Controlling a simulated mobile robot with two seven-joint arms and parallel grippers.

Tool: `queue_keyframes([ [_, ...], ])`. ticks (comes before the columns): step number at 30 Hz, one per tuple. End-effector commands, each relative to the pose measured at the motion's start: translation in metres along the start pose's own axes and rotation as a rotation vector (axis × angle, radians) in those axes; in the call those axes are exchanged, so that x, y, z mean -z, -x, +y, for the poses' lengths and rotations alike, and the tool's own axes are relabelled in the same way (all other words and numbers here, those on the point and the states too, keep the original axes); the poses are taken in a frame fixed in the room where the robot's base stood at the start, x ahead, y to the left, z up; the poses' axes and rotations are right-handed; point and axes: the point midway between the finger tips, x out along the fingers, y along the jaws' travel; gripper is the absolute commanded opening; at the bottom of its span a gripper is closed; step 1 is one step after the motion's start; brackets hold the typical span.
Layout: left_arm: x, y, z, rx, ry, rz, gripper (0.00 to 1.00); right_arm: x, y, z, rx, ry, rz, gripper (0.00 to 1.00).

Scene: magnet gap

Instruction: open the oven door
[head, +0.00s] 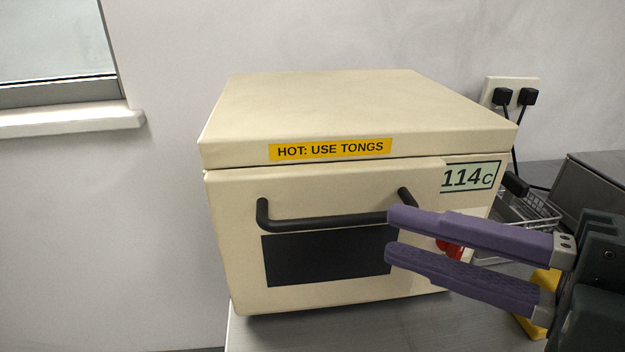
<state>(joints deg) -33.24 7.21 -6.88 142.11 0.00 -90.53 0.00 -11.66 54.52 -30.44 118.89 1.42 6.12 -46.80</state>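The cream oven (228,240) stands on a grey counter, and its front door looks shut. A black bar handle (320,223) runs across the door above a dark window (325,262). My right gripper (391,236) reaches in from the right with two purple fingers spread apart. Its fingertips are in front of the handle's right end, and the upper finger hides part of the bar there. I cannot tell whether a finger touches the handle. Nothing shows held between the fingers. My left gripper is not in view.
A temperature display reading 114 (468,177) and a partly hidden red part (450,249) are at the oven's right front. A wire basket (530,212), a yellow object (541,285) and a grey box (595,180) lie to the right. Plugs (515,97) are on the wall.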

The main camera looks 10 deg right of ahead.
Motion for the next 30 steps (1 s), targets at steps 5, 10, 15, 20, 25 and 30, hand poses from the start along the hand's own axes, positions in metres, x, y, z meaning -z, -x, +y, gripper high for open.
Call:
queue_keyframes([
  [5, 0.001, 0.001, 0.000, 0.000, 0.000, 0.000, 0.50, 0.000, -0.028, 0.002, -0.005, 0.001, 0.000, 0.24],
  [10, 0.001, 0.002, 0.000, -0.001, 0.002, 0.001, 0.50, 0.000, -0.050, 0.001, -0.002, -0.002, 0.000, 0.24],
  [15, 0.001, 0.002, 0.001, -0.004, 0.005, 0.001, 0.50, 0.001, -0.062, 0.000, 0.000, 0.000, 0.001, 0.24],
  [20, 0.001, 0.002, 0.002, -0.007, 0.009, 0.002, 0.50, 0.001, -0.065, 0.000, 0.001, 0.000, 0.001, 0.24],
  [25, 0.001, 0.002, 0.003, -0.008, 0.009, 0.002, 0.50, 0.001, -0.065, 0.000, 0.001, 0.000, 0.001, 0.23],
  [30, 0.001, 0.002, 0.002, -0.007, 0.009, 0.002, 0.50, 0.001, -0.065, 0.000, 0.001, 0.000, 0.001, 0.04],
])
